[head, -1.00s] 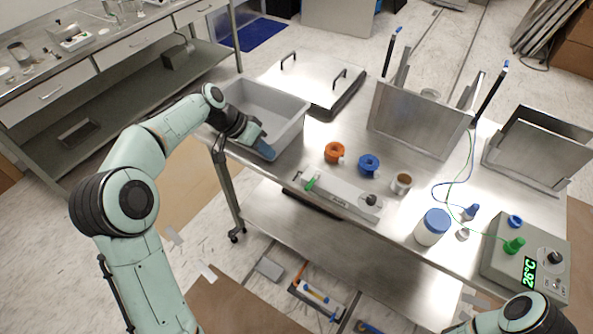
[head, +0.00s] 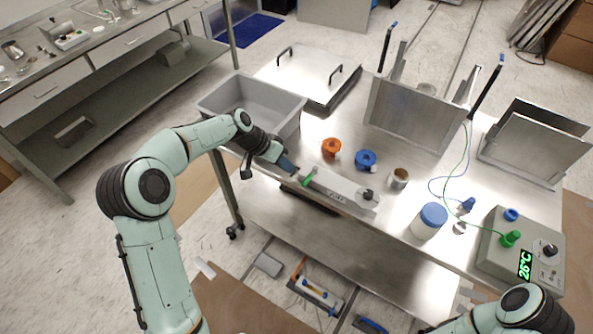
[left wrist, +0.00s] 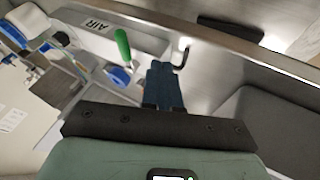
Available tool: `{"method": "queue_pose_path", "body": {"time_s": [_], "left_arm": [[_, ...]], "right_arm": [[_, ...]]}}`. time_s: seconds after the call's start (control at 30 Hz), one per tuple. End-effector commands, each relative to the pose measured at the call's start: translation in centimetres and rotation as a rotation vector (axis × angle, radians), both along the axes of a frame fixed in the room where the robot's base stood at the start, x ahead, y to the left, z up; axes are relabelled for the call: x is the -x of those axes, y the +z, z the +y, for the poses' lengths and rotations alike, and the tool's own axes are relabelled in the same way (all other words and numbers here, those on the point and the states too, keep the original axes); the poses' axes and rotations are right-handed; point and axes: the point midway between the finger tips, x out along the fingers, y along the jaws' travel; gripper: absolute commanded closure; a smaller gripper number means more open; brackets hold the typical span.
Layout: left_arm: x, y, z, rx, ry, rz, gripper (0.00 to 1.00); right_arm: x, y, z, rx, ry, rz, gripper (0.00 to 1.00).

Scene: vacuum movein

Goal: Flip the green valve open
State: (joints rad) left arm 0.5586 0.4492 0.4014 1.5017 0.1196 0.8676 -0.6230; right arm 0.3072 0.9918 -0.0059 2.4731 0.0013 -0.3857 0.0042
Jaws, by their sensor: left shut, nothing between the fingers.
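The green valve (head: 308,178) is a small green lever at the left end of a grey box (head: 345,190) near the front edge of the steel table. It also shows in the left wrist view as a green handle (left wrist: 123,46) next to the box's "AIR" label. My left gripper (head: 290,167) is just left of the lever, apart from it.
A grey bin (head: 250,105) stands left of the box. An orange fitting (head: 331,147), a blue fitting (head: 365,160) and a small cup (head: 398,178) stand behind it. A blue-lidded jar (head: 430,220) and a temperature unit (head: 515,250) stand to the right.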

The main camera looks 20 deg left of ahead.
Motion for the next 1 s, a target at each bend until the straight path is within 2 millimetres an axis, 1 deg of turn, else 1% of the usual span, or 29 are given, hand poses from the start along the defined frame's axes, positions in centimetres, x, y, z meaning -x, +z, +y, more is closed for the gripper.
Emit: {"method": "queue_pose_path", "body": {"time_s": [0.03,0.1,0.2,0.3,0.77,1.0], "left_arm": [[0.1,0.0,-1.0,0.001,-0.005,-0.001,1.00],[0.3,-0.2,-2.0,0.001,-0.004,0.000,1.00],[0.4,-0.4,-3.0,-0.001,-0.002,-0.001,1.00],[0.5,-0.6,-3.6,-0.001,-0.002,-0.001,1.00],[0.5,-0.7,-3.9,-0.001,0.002,-0.001,1.00],[0.3,-0.7,-5.0,-0.001,0.030,-0.001,1.00]], "right_arm": [[-0.1,0.1,0.0,0.000,0.000,-0.001,0.43],[-0.1,0.2,0.0,-0.001,0.000,-0.002,0.43],[-0.2,0.3,0.0,0.000,0.000,-0.002,0.43],[-0.3,0.3,0.0,0.000,0.000,-0.003,0.43],[-0.2,0.3,0.0,0.000,0.000,-0.002,0.43],[0.1,-0.1,0.0,0.000,0.000,0.001,0.43]]}}
